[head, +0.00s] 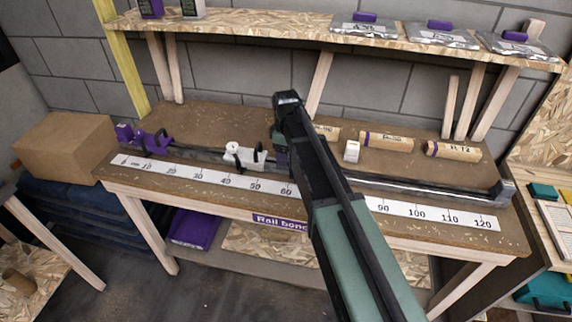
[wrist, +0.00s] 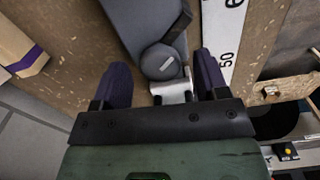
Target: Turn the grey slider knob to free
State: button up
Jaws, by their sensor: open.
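The grey slider's round knob (wrist: 160,62) shows in the wrist view, with a flat grey lever-like piece (wrist: 148,18) running up from it. A small bright metal part sits just below the knob. My gripper (wrist: 163,66) is open, one dark purple finger on each side of the knob, with visible gaps on both sides. In the head view my arm hides the grey slider, and my gripper (head: 281,155) shows only partly, low over the rail. I cannot tell whether the knob is locked or free.
The rail (head: 420,187) runs along the bench behind a number strip (head: 410,213). A white slider (head: 240,154) and a purple piece (head: 150,141) stand to the left. A white box (head: 352,151) and cardboard tubes (head: 453,151) lie behind the rail. A shelf (head: 250,24) overhangs the back.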

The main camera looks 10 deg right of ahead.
jog(key=shift+f, duration=0.3)
jog(key=c, duration=0.9)
jog(key=shift+m, duration=0.4)
jog(key=m, duration=0.3)
jog(key=shift+m, duration=2.1)
